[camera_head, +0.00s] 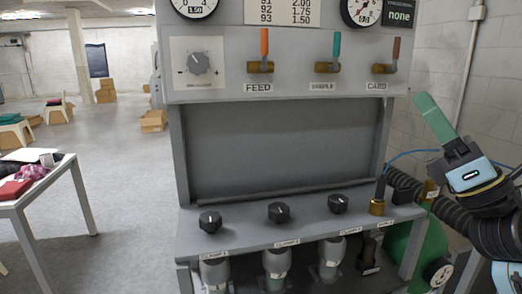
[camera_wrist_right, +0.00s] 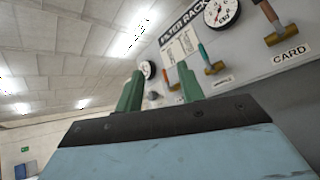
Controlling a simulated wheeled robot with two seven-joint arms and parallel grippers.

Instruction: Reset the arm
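My left gripper and arm are not in view.
The panel carries a FEED valve (camera_head: 264,52), a SAMPLE valve (camera_head: 335,54) and a CARD valve (camera_head: 393,55), with black knobs (camera_head: 279,212) on the lower ledge. A green cylinder (camera_head: 425,250) stands lower right. A white table (camera_head: 60,185) is at left.

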